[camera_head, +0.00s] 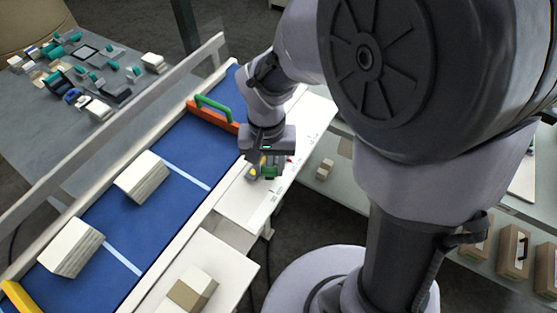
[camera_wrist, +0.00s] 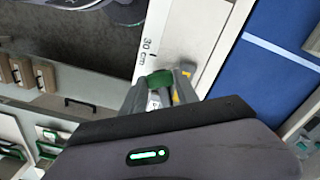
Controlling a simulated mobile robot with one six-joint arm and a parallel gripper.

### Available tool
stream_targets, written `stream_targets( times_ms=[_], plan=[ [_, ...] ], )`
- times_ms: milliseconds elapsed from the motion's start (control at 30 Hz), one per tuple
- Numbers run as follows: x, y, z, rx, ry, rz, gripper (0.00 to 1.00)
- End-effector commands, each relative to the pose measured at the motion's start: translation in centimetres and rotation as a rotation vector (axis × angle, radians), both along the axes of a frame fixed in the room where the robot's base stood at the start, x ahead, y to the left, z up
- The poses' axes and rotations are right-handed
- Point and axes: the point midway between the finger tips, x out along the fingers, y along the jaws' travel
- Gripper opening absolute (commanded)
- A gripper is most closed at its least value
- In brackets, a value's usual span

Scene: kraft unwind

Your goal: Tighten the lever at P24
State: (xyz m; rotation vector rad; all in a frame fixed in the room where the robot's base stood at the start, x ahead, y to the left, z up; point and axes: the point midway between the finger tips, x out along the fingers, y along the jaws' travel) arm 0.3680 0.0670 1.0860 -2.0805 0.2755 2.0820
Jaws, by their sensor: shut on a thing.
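My gripper (camera_head: 262,168) is low over the white rail along the right side of the blue conveyor. In the wrist view my gripper (camera_wrist: 160,88) is shut on a green piece (camera_wrist: 160,78), apparently the lever. The green piece also shows beneath my gripper in the head view (camera_head: 270,173). A small yellow part (camera_head: 254,171) is beside it. My gripper hides most of the lever's base, and no P24 label can be read.
The white rail (camera_wrist: 178,35) bears a "30 cm" mark. A cluttered grey table (camera_head: 50,130) stands at left. Brown boxes (camera_head: 512,250) sit on a shelf at right.

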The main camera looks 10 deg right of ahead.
Motion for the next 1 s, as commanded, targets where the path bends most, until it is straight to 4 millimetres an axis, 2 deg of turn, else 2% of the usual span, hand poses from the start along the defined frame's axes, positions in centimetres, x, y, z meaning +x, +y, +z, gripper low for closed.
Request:
stream_targets(
  times_ms=[200, 500, 1000],
  plan=[
    [0.7, 1.7, -0.1, 0.002, -0.004, -0.187, 0.0],
    [1.7, 3.3, 0.0, 0.001, -0.003, -0.397, 0.0],
    [2.5, 4.1, 0.1, 0.001, -0.003, -0.532, 0.0]
  ],
)
